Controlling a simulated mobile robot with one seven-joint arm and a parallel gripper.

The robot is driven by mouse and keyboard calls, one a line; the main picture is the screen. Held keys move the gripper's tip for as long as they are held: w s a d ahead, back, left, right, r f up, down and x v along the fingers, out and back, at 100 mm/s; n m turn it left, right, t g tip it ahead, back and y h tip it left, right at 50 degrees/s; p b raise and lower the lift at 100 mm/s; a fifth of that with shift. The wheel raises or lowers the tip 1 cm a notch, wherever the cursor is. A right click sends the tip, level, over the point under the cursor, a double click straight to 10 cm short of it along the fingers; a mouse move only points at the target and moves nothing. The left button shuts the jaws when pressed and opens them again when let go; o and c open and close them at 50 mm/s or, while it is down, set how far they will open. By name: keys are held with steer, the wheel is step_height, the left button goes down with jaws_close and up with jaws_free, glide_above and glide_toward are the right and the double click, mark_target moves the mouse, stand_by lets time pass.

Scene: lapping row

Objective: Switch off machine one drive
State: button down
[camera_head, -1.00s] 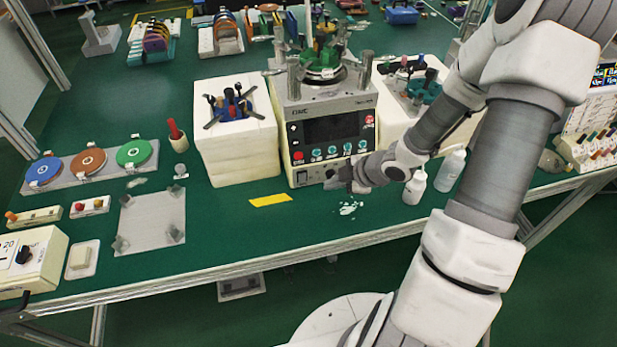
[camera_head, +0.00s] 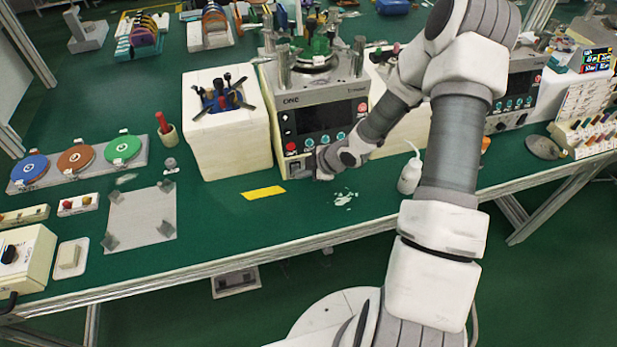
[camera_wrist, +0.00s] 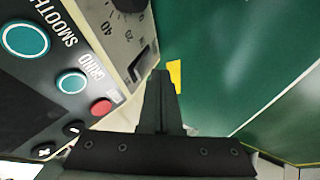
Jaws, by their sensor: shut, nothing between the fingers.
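The machine (camera_head: 315,105) with a dark panel stands at the middle of the bench; its label appears to read ONE. In the wrist view its panel shows teal buttons (camera_wrist: 72,82), a red button (camera_wrist: 101,107) and, on a light strip, a dark rocker-like switch (camera_wrist: 141,62) beside a dial knob (camera_wrist: 130,4). My gripper (camera_head: 303,173) is at the machine's lower front, near its left corner. In the wrist view my gripper (camera_wrist: 161,76) is shut and empty, its tips close beside the switch. I cannot tell whether they touch. The switch's position is unclear.
A white block with a blue fixture (camera_head: 224,100) stands left of the machine. A yellow strip (camera_head: 263,192) lies flat in front. Another machine (camera_head: 515,90) is further right. The bench's front strip is mostly clear.

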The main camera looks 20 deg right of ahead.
steer(key=shift+w, duration=0.6)
steer(key=shift+r, duration=0.15)
steer(key=shift+w+r+p, duration=0.15)
steer(key=shift+w+p, duration=0.05)
steer(key=shift+p, duration=0.25)
steer(key=shift+w, duration=0.15)
steer(key=shift+r+p, duration=0.7)
steer(key=shift+r, duration=0.05)
steer(key=shift+f, duration=0.1)
